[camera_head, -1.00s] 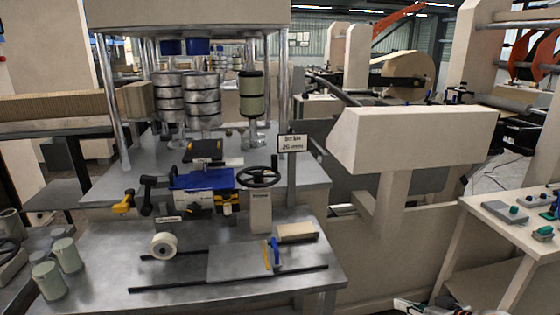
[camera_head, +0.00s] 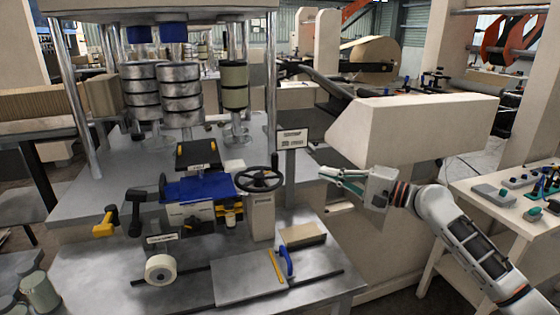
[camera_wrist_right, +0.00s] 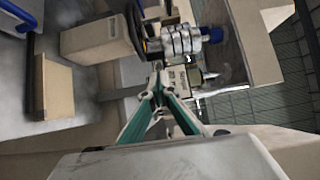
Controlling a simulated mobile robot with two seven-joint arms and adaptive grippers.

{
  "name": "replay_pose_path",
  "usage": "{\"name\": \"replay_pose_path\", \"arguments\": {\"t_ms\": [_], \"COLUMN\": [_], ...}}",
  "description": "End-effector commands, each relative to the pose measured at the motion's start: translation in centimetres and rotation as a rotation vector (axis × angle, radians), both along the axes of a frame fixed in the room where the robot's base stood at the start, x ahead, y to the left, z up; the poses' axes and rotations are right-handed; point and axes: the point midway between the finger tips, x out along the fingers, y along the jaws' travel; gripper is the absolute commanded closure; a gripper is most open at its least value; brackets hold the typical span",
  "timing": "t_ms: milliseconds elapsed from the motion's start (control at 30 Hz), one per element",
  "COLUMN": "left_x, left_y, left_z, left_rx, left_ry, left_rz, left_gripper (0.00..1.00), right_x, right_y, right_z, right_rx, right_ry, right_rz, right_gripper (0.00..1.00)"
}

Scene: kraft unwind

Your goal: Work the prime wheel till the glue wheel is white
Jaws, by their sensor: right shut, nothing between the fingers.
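A black handwheel (camera_head: 259,179), which I take as the prime wheel, sits on a beige post (camera_head: 261,217) in the head view. Part of it shows at the top of the right wrist view (camera_wrist_right: 137,28). The small pale cream roll (camera_head: 160,269) on the front table, which I take as the glue wheel, has a darker hub; its label is too small to read. My right gripper (camera_head: 322,174), with green fingers, is shut and empty, to the right of the handwheel and apart from it. It also shows in the right wrist view (camera_wrist_right: 158,78). My left gripper is out of view.
A sign on a pole (camera_head: 291,139) stands between the handwheel and my right gripper. A blue handle (camera_head: 286,262) and a cardboard-coloured block (camera_head: 302,235) are on the front table. A large beige machine housing (camera_head: 415,130) is behind my right arm.

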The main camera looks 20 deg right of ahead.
Motion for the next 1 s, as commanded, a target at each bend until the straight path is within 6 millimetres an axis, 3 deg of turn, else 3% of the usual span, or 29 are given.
{"name": "replay_pose_path", "arguments": {"t_ms": [600,1000], "left_x": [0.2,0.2], "left_y": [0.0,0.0], "left_z": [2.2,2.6], "left_rx": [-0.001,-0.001], "left_ry": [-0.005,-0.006], "left_rz": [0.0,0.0], "left_gripper": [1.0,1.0], "right_x": [8.2,10.4], "right_y": [7.0,8.8], "right_z": [0.2,-0.1], "right_rx": [0.0,-0.004], "right_ry": [0.0,0.0], "right_rz": [0.001,-0.001], "right_gripper": [1.0,1.0]}}
